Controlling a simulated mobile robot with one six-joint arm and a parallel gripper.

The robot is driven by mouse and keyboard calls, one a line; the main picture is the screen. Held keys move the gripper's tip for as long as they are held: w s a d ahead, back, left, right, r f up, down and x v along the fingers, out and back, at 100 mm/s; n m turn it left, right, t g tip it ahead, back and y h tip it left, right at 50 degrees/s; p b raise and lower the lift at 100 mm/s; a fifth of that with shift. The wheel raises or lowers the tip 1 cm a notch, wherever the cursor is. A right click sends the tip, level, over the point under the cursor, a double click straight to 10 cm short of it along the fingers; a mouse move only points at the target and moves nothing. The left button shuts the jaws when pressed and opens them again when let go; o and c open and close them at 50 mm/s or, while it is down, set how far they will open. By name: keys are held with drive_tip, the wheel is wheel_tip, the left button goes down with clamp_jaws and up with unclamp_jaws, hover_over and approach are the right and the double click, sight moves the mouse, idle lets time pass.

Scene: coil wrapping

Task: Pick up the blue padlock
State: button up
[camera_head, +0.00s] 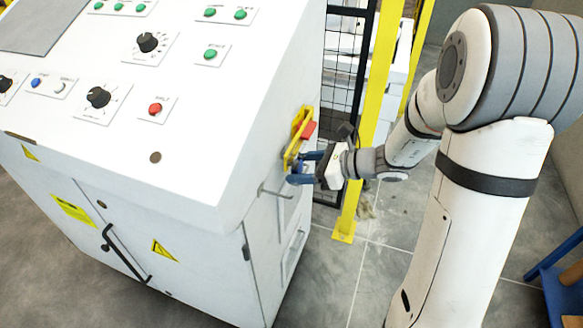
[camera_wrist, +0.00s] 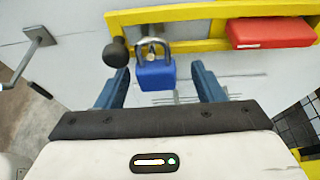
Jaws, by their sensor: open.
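The blue padlock (camera_wrist: 155,75) hangs by its metal shackle at the yellow frame on the cabinet's side, in the upper middle of the wrist view. My gripper (camera_wrist: 160,88) is open, with one blue finger on each side of the padlock. The left finger looks closer to it than the right, and I cannot tell whether either touches. In the head view my gripper (camera_head: 298,167) is beside the yellow frame (camera_head: 293,145). The padlock cannot be made out there among the blue fingers.
A red block (camera_wrist: 270,33) sits on the yellow frame, right of the padlock. A dark round knob (camera_wrist: 116,52) is just left of it. A metal bar handle (camera_wrist: 37,45) sticks out further left. The white control cabinet (camera_head: 170,190) and a yellow post (camera_head: 367,120) flank my gripper.

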drive_tip(key=shift+a, duration=0.1)
drive_tip(key=c, duration=1.1)
drive_tip(key=shift+c, duration=0.2)
